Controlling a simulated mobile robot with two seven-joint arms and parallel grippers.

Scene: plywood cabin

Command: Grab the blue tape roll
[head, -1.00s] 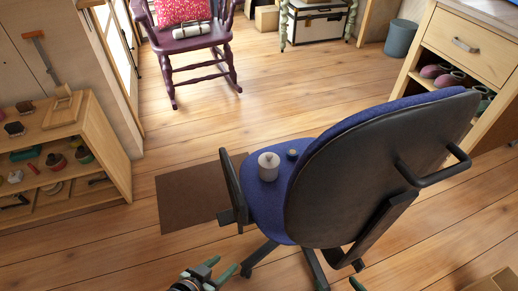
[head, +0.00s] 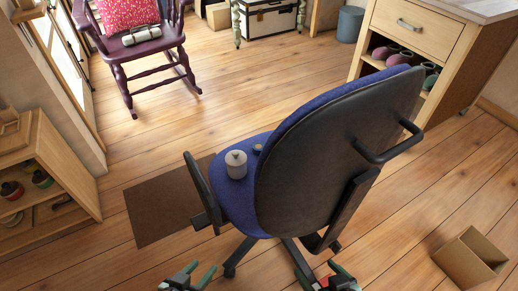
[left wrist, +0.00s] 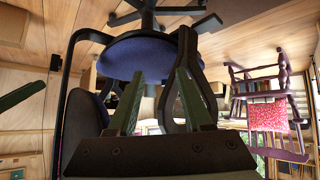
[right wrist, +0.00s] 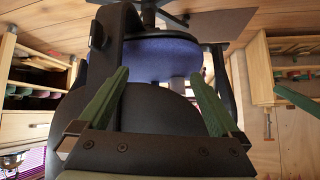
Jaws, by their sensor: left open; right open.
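A small dark bluish round thing (head: 257,148) lies on the blue seat of the office chair (head: 238,207), partly hidden by the backrest. It may be the blue tape roll, but it is too small to be sure. A pale lidded canister (head: 236,165) stands just left of it. My left gripper (head: 198,270) is open and empty, low in the head view, in front of the chair. My right gripper (head: 320,276) is open and empty behind the backrest. The wrist views show both pairs of green fingers apart, the left (left wrist: 160,88) and the right (right wrist: 158,80), with the chair beyond.
The black chair back (head: 335,150) and left armrest (head: 200,190) stand around the seat. A brown mat (head: 160,208) lies left of the chair. An open cardboard box (head: 470,262) is at the lower right. Open floor lies beyond, toward the purple rocking chair (head: 150,55).

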